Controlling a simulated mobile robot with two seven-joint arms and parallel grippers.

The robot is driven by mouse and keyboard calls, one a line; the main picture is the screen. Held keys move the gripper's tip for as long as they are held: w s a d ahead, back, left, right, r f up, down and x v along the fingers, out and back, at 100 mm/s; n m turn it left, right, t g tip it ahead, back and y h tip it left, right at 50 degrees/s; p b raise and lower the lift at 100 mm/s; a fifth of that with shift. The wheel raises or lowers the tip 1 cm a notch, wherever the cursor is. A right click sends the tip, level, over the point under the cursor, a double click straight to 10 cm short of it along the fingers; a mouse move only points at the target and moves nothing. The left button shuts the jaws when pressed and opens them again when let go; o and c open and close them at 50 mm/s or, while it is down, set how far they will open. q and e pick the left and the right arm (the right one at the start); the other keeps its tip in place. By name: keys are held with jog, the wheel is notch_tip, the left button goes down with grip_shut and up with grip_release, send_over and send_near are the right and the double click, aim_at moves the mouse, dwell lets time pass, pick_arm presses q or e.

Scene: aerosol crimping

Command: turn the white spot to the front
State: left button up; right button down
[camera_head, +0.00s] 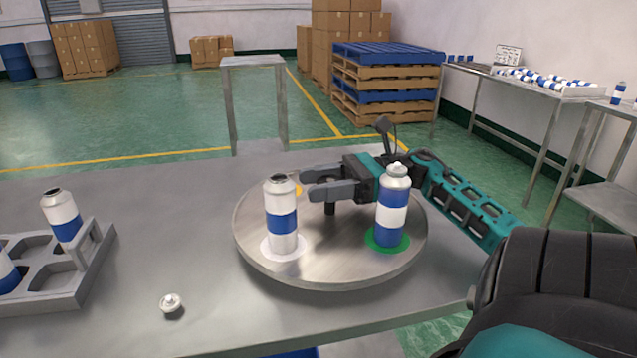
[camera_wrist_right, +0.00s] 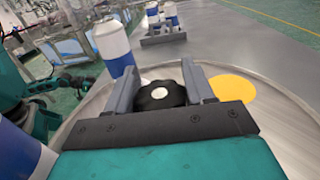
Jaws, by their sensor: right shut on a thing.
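A round metal turntable (camera_head: 335,262) sits on the table. Its white spot (camera_head: 296,249) is at the front left, under a white can with a blue band (camera_head: 281,222). The green spot (camera_head: 375,243) is at the front right, under a blue can with a white band and a white cap (camera_head: 392,213). A yellow spot (camera_wrist_right: 233,88) is at the far side. My right gripper (camera_head: 312,183) reaches in from the right behind the cans. It is shut on the black centre knob (camera_wrist_right: 160,96), mostly hidden in the head view. My left gripper seems to show small and unclear in the wrist view (camera_wrist_right: 76,84).
A grey rack (camera_head: 85,285) with cans (camera_head: 62,217) stands on the left. A loose white cap (camera_head: 171,303) lies near the table's front edge. The can on the green spot stands close to my right arm.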

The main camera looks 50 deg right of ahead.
jog(key=shift+c, duration=2.4)
grip_release()
jog(key=v, duration=1.3)
jog(key=shift+b, duration=0.35)
